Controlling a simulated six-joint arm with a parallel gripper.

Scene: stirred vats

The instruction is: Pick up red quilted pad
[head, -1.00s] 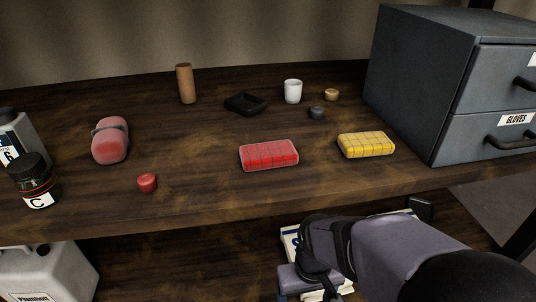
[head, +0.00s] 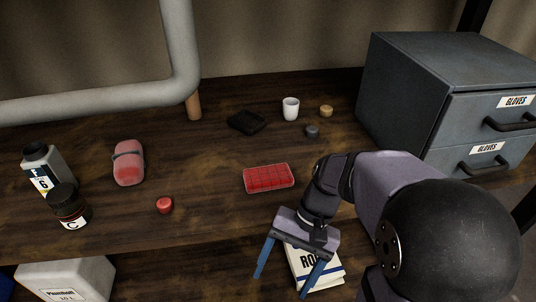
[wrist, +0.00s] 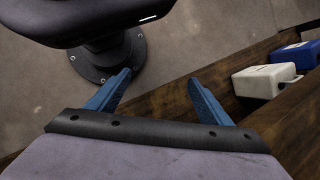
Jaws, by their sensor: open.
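The red quilted pad (head: 269,178) lies flat on the dark wooden shelf top near its front edge, in the middle of the head view. My gripper (head: 287,283) is open and empty, with two blue fingers pointing down in front of the shelf edge, below and a little right of the pad. In the wrist view my gripper (wrist: 158,92) shows its fingers spread with nothing between them; the pad is not in that view.
A red pouch (head: 129,163) and a red cap (head: 165,205) lie left of the pad. A black tray (head: 247,122), white cup (head: 290,109) and dark knob (head: 312,131) are behind it. A grey drawer cabinet (head: 410,90) stands right. A grey pipe (head: 180,45) crosses the upper left.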

